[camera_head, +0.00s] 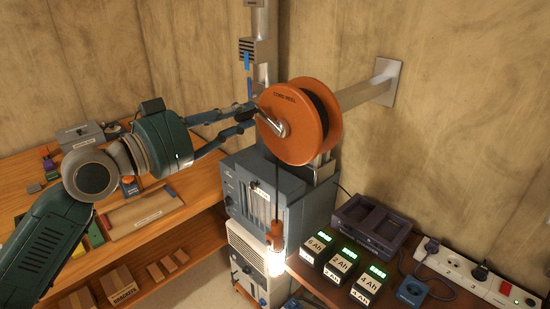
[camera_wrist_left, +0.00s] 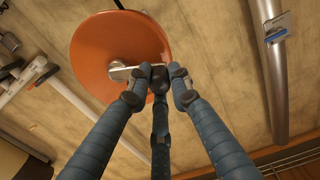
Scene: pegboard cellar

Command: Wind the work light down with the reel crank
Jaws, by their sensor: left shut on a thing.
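The orange reel (camera_head: 305,125) is fixed to a metal arm that comes out of the wall. Its silver crank (camera_head: 277,128) sits on the front face and also shows in the left wrist view (camera_wrist_left: 120,73). My left gripper (camera_head: 250,110) is shut on the dark handle at the crank's end, which the wrist view shows between the fingers (camera_wrist_left: 159,80). The lit work light (camera_head: 275,240) hangs on a dark cord below the reel, beside the grey-blue cabinet. My right gripper is out of view.
The grey-blue cabinet (camera_head: 252,195) stands under the reel. A bench on the right carries several batteries (camera_head: 344,260), a dark charger (camera_head: 376,228) and a power strip (camera_head: 470,275). A wooden workbench (camera_head: 160,230) with tools is on the left.

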